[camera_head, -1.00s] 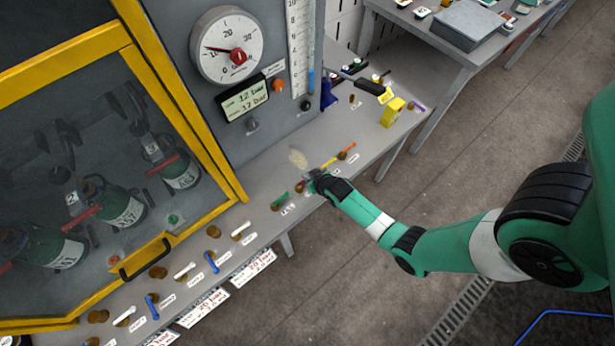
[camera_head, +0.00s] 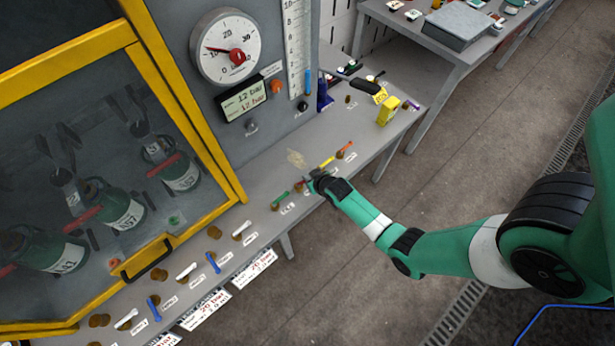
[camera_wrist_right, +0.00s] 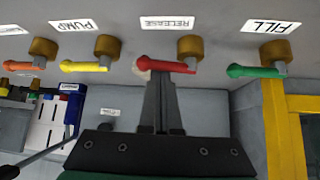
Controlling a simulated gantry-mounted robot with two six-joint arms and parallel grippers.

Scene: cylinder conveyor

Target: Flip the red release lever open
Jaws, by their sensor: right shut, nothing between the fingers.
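The red release lever (camera_wrist_right: 168,66) lies across the upper middle of the right wrist view, beside the RELEASE label (camera_wrist_right: 168,23). It joins a brass fitting (camera_wrist_right: 190,47) on the panel. My right gripper (camera_wrist_right: 161,78) is shut with nothing between its fingers, and its tips are at the red lever's middle; I cannot tell whether they touch it. In the head view, my right gripper (camera_head: 314,181) is over the row of levers on the bench edge and hides most of the red lever. My left gripper is in neither view.
A green FILL lever (camera_wrist_right: 253,71) sits on one side of the red lever, and a yellow PUMP lever (camera_wrist_right: 84,67) on the other. An orange lever (camera_wrist_right: 25,66) is beyond. A yellow-framed cabinet (camera_head: 190,115) with cylinders stands left. A gauge (camera_head: 231,47) is above the bench.

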